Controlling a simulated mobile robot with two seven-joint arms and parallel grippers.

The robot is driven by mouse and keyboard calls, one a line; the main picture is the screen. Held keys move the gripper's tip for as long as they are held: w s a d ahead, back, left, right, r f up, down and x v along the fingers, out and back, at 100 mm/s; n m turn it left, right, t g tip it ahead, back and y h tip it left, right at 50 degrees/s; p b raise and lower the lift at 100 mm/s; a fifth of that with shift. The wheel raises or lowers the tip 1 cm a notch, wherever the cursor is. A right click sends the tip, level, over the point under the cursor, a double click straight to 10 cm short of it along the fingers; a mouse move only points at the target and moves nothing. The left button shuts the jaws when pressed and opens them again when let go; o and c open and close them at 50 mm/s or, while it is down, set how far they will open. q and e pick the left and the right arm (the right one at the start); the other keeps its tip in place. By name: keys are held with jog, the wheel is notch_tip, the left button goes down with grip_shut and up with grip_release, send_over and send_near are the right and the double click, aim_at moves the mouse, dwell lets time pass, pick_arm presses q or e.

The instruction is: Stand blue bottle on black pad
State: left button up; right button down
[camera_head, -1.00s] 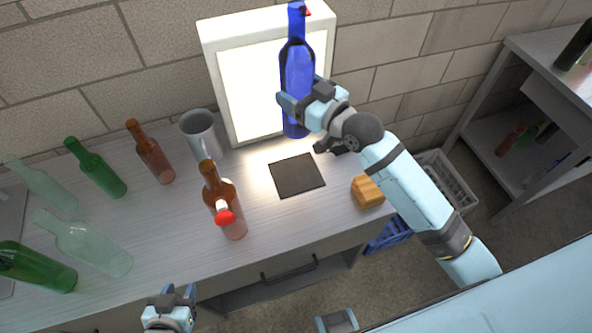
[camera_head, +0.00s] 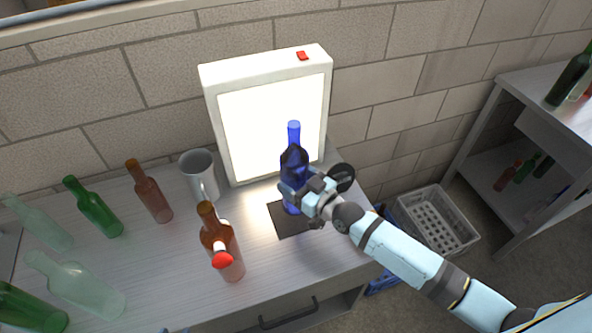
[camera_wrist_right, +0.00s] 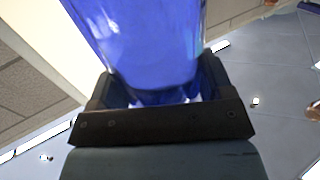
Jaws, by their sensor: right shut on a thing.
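The blue bottle (camera_head: 294,162) is upright in front of the lit panel, and it fills the upper middle of the right wrist view (camera_wrist_right: 155,45). My right gripper (camera_head: 294,190) is shut on its lower body, with a finger on each side in the wrist view (camera_wrist_right: 157,88). The bottle's base is over or on the back part of the black pad (camera_head: 287,224). I cannot tell whether it touches the pad. The gripper hides part of the bottle and of the pad's right side.
A grey mug (camera_head: 199,172) and the lit panel (camera_head: 268,120) stand behind. Several green, clear and brown bottles fill the left. A dark round object (camera_head: 342,177) is right of the gripper.

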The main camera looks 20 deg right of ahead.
jog(key=shift+f, duration=1.75)
jog(key=shift+f, duration=0.15)
grip_release()
jog(key=shift+f, duration=0.1)
